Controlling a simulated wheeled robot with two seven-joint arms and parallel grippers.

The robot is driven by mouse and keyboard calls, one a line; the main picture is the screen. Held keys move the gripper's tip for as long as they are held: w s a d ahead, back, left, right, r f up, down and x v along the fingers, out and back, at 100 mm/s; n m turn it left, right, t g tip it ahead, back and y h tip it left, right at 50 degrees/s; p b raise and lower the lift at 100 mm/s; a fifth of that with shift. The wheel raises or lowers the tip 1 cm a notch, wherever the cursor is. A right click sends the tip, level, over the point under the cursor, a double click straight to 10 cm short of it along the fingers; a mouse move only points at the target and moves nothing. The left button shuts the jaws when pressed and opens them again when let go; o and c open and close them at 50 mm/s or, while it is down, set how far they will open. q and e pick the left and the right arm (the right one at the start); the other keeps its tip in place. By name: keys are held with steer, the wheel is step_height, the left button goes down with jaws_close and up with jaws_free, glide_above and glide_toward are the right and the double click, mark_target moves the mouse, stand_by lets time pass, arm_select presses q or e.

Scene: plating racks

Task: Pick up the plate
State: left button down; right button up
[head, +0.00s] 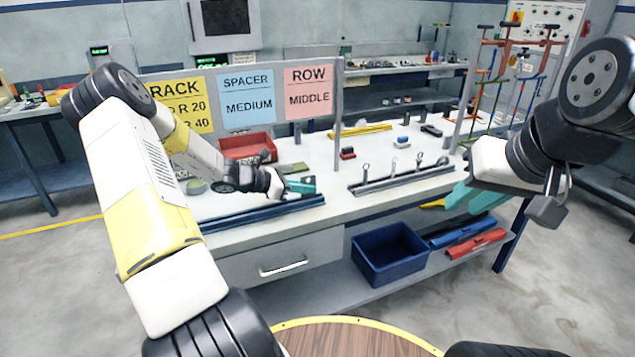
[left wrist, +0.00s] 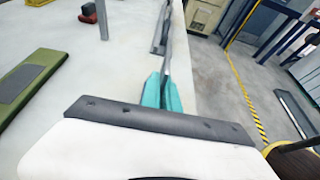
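My left gripper (head: 303,185) is low over the left part of the table, near the front edge. In the left wrist view its teal fingers (left wrist: 161,92) are close together, with nothing clearly held. A flat green plate-like piece (left wrist: 28,82) lies on the table to the left of the fingers there. In the head view a green piece (head: 292,168) lies just behind the left gripper; I cannot tell for certain which piece is the plate. My right gripper (head: 468,197) hangs in front of the table's right end; its finger gap is unclear.
A grey rail with upright hooks (head: 405,178) lies right of the left gripper. A blue rail (head: 262,213) lies along the front edge. A red bin (head: 247,146) stands behind. A blue bin (head: 390,254) sits on the lower shelf. The sign board (head: 338,100) rises above the table.

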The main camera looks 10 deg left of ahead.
mark_target(305, 180)
arm_select(q)
steer(key=r, duration=0.3)
steer(key=shift+s, duration=0.3)
steer(key=s+r, duration=0.1)
steer(key=s, duration=1.4)
steer(key=shift+s+a+r, duration=0.15)
steer(key=shift+s+a, duration=0.05)
steer(key=shift+a, duration=0.1)
stand_by(0.7)
